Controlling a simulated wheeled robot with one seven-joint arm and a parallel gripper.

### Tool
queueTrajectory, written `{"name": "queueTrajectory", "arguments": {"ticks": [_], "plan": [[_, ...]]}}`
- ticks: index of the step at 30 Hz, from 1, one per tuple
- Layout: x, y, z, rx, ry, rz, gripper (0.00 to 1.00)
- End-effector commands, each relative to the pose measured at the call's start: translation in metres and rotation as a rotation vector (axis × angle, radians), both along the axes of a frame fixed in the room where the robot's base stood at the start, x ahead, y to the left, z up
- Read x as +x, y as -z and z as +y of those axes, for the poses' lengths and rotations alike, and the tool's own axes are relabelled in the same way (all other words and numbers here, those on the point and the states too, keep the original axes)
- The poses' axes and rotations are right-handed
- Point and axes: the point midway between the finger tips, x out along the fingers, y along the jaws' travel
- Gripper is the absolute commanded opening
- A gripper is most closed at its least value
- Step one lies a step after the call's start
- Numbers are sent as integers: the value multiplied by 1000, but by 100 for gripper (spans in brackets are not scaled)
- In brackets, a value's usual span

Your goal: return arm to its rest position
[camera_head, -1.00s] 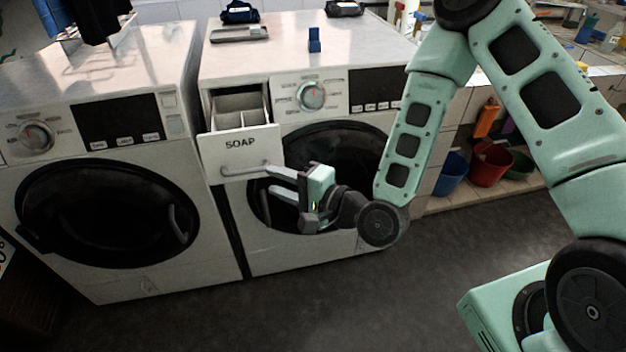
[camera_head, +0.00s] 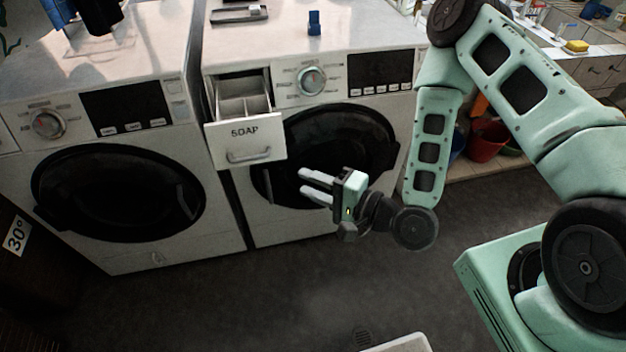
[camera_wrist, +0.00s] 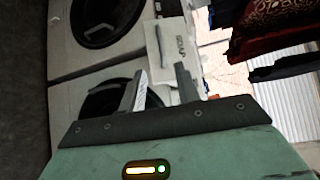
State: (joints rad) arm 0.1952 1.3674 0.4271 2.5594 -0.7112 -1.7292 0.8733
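My gripper (camera_head: 303,181) hangs in front of the right washing machine's dark round door, below and right of the open soap drawer (camera_head: 246,134). Its two pale fingers point left and stand apart with nothing between them. The drawer's handle (camera_head: 249,155) is clear of the fingers. My arm bends down from the upper right to the gripper. In the wrist view, the two fingers (camera_wrist: 160,78) are spread, and the soap drawer's front (camera_wrist: 172,45) lies beyond them, turned sideways.
The left washing machine (camera_head: 118,200) stands beside the right one (camera_head: 300,225). A small blue item (camera_head: 314,22) and a grey tray (camera_head: 238,13) lie on the right machine's top. Buckets (camera_head: 487,140) sit on a shelf behind my arm. The dark floor in front is mostly clear.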

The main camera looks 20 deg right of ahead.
Motion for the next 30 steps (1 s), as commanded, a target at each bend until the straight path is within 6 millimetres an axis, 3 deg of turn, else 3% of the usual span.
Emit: {"name": "queueTrajectory", "arguments": {"ticks": [13, 17, 24, 30], "plan": [[0, 0, 0, 0, 0, 0, 32], [1, 0, 8, -70, -54, -17, 32], [-1, 3, 32, -502, -338, -96, 32], [-7, -6, 30, -884, -564, -139, 32]]}}
